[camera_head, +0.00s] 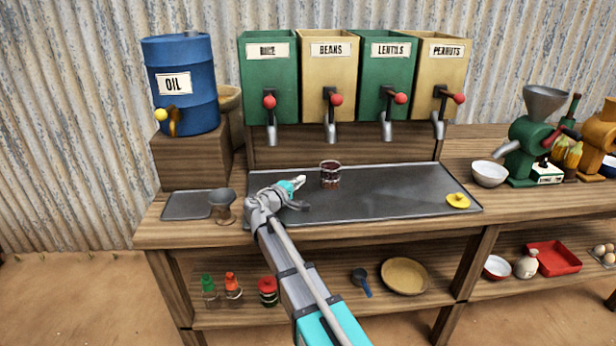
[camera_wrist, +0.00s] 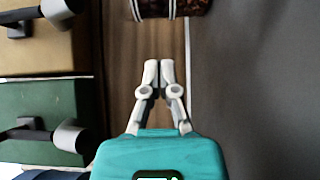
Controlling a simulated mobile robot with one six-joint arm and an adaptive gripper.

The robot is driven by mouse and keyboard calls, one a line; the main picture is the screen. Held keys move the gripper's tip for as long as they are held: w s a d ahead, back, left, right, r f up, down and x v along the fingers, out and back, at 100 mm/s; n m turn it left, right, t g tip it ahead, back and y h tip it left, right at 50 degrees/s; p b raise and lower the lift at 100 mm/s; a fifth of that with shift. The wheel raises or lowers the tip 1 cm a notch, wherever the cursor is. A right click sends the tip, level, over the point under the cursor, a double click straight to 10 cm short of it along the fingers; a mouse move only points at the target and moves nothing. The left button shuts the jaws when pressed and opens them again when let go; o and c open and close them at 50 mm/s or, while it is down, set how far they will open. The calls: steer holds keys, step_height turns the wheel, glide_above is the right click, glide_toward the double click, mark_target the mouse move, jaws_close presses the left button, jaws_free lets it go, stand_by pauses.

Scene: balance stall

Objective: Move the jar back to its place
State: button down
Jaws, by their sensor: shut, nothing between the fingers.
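A clear jar (camera_head: 330,174) with dark brown contents stands upright on the dark metal tray of the stall counter, below the beans dispenser. Its lower part is partly cut off at the top edge of the wrist view (camera_wrist: 170,8). My gripper (camera_head: 299,182) is to the left of the jar, apart from it, low over the tray's left part. In the wrist view my gripper (camera_wrist: 158,66) has its two fingertips together with nothing between them, and a gap of wooden surface lies between them and the jar.
The tray (camera_head: 390,205) is mostly clear, with a yellow lid-like piece (camera_head: 458,200) at its right. Several labelled dispensers (camera_head: 333,85) with red-knobbed taps hang above its back edge. A blue oil drum (camera_head: 185,100) is at left, a white bowl (camera_head: 489,174) at right.

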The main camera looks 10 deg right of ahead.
steer(key=shift+x, duration=4.9)
steer(key=s+d, duration=0.2)
steer(key=s, duration=0.3)
steer(key=s+d, duration=0.3)
steer(key=s, duration=0.2)
steer(key=s+d, duration=0.3)
steer(key=s, duration=0.2)
steer(key=shift+s, duration=0.2)
steer(key=shift+a, duration=0.1)
